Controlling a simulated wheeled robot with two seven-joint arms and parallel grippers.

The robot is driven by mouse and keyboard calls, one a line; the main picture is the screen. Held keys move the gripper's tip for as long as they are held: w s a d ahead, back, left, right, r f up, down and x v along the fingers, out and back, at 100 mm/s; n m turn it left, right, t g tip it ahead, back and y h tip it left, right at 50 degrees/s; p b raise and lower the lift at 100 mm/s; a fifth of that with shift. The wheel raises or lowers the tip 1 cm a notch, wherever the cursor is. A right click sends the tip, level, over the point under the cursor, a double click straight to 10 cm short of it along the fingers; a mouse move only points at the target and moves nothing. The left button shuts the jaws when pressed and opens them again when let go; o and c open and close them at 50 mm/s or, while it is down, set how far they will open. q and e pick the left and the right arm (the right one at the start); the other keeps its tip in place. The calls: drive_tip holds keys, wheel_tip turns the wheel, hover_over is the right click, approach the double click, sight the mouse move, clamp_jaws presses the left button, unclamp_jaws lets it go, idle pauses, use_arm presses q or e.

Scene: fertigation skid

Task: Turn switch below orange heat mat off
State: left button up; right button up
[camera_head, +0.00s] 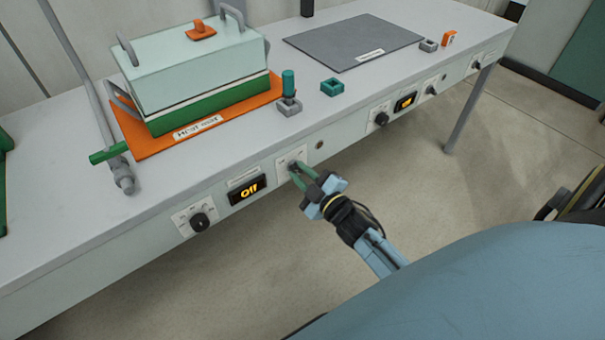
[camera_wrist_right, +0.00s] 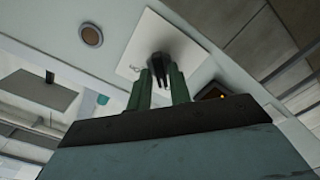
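The orange heat mat (camera_head: 143,139) lies on the bench top under a pale green box. A switch plate (camera_head: 283,160) with a black knob sits right of the display; the knob (camera_wrist_right: 166,62) shows in the right wrist view. My right gripper (camera_head: 299,173) is at this knob. Its two green fingers (camera_wrist_right: 160,84) stand apart, one each side of the knob's grip, with a small gap showing. Contact is hard to tell. The head view hides most of the knob. My left gripper is out of view.
Another black knob (camera_head: 200,222) is left of the display. Farther right are a second lit display (camera_head: 405,102) and more knobs. A grey mat (camera_head: 353,42) and small blocks lie on the bench. The floor in front is clear.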

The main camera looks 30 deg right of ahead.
drive_tip(key=shift+o, duration=1.1)
